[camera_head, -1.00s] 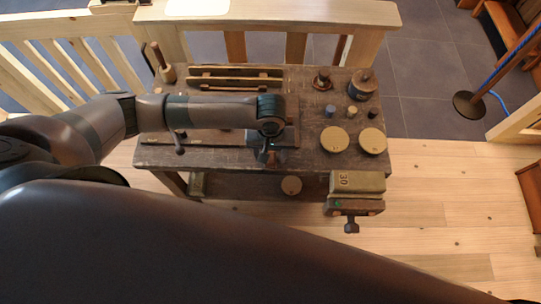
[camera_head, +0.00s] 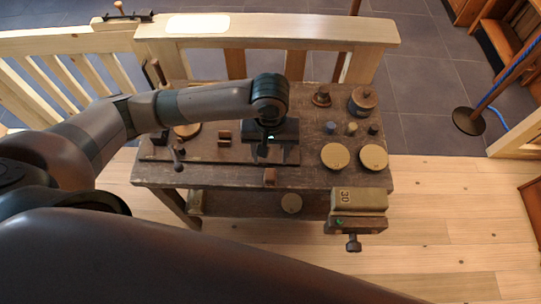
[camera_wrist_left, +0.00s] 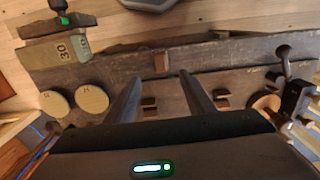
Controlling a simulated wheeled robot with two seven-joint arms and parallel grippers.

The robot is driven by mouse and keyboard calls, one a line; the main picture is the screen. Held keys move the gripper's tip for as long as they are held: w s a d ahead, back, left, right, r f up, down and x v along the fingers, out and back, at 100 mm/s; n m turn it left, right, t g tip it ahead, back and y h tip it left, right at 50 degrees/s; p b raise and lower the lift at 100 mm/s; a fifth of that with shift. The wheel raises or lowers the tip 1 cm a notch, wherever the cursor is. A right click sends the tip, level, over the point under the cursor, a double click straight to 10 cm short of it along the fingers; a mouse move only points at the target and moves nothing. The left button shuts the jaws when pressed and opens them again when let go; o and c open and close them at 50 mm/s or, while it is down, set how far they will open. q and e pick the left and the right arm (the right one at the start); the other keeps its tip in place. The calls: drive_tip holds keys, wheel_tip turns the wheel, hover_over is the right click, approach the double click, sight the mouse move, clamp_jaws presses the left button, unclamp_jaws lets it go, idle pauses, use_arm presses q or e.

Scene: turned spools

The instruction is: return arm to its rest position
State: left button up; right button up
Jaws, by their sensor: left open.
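My left arm (camera_head: 205,100) reaches in from the left over the dark wooden workbench (camera_head: 230,176). Its gripper (camera_head: 272,154) hangs over the bench's middle, fingers pointing down and apart. In the left wrist view the two dark fingers (camera_wrist_left: 159,78) stand apart with nothing between their tips. The gripper appears clear of the bench. My right gripper is not in view.
Two pale round discs (camera_head: 335,156) and several small pegs (camera_head: 352,128) are at the bench's right. A vise marked 30 (camera_head: 358,200) juts from the front right corner. A lever (camera_head: 178,155) stands at the left. A wooden rail (camera_head: 270,30) runs behind.

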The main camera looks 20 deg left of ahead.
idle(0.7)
use_arm(q)
drive_tip(key=s+d+f+m+t+h, duration=0.2)
drive_tip(key=s+d+f+m+h, duration=0.15)
drive_tip(key=s+d, duration=0.3)
drive_tip(key=s+a+f+m+t+y, duration=0.1)
drive_tip(key=s+a+f+y, duration=0.1)
drive_tip(key=s+a, duration=0.5)
drive_tip(key=s+a+f+m+t+y, duration=0.15)
drive_tip(key=s+a, duration=0.25)
drive_tip(key=a, duration=0.6)
wheel_tip(320, 180, down, 30)
drive_tip(key=g+b, duration=0.2)
drive_tip(key=b, duration=0.1)
drive_tip(key=s+a+f+g+b, duration=0.1)
drive_tip(key=s+a+f+b, duration=0.1)
drive_tip(key=s+f, duration=1.7)
wheel_tip(320, 180, down, 3)
drive_tip(key=shift+a+f+b, duration=0.1)
drive_tip(key=shift+a+b, duration=0.2)
